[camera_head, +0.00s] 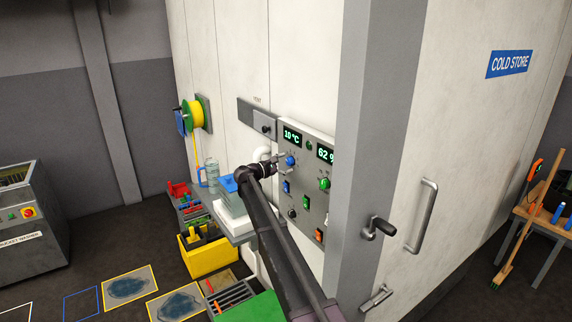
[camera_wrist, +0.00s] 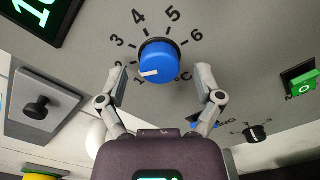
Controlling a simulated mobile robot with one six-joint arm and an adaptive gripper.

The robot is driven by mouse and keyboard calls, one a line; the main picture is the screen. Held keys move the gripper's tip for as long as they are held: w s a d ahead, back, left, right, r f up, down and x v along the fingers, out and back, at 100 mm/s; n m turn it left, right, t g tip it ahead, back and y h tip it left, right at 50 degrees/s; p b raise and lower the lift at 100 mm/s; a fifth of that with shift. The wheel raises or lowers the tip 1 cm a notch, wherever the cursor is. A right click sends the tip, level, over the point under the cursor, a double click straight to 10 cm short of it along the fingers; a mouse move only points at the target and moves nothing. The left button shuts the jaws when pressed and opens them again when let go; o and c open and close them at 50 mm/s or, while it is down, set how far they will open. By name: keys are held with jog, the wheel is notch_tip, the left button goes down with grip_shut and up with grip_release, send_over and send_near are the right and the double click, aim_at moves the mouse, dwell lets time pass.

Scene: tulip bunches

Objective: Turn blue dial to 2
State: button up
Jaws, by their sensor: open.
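The blue dial (camera_wrist: 160,58) sits on a grey panel, inside an arc of printed numbers. Its white pointer mark faces lower left, by the number 1. The 2 just above is partly hidden by a finger. My gripper (camera_wrist: 161,72) is open, with one finger on each side of the dial; gaps show between the fingers and the dial. In the head view the dial (camera_head: 290,160) is at the panel's upper left, with my gripper (camera_head: 281,161) right at it.
The control panel (camera_head: 312,205) also carries a green dial (camera_head: 324,184), coloured switches, a black knob (camera_head: 292,213) and displays reading 10 °C and about 62. A dark knob on a plate (camera_wrist: 36,108) lies left of the dial. A white pipe (camera_head: 262,153) runs close by.

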jog(key=v, duration=1.1)
jog(key=shift+s+a, duration=0.15)
jog(key=shift+a, duration=0.1)
jog(key=shift+f, duration=0.1)
